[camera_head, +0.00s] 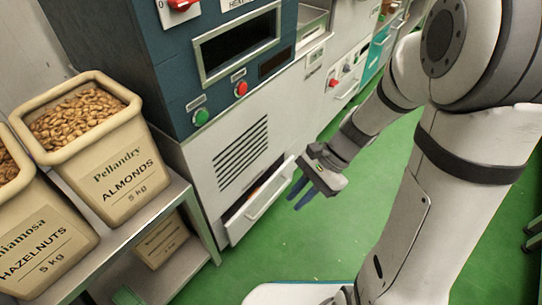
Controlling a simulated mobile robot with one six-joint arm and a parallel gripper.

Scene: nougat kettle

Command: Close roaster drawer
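The roaster (238,160) is the cabinet with a dark blue upper part and a white lower front. Its drawer (258,212) is low on that front and stands partly pulled out, with a dark gap above its light front panel. Something brownish shows faintly in the gap. My gripper (295,202) is just right of the drawer's right end, with its blue fingers pointing down and left. The fingers are a little apart with nothing seen between them. I cannot tell whether they touch the drawer.
A shelf (150,222) at left holds an almond bin (118,165) and a hazelnut bin (42,240), with a box (162,240) below. More machines (345,62) line the wall beyond the roaster. Green floor (290,245) is clear before the drawer.

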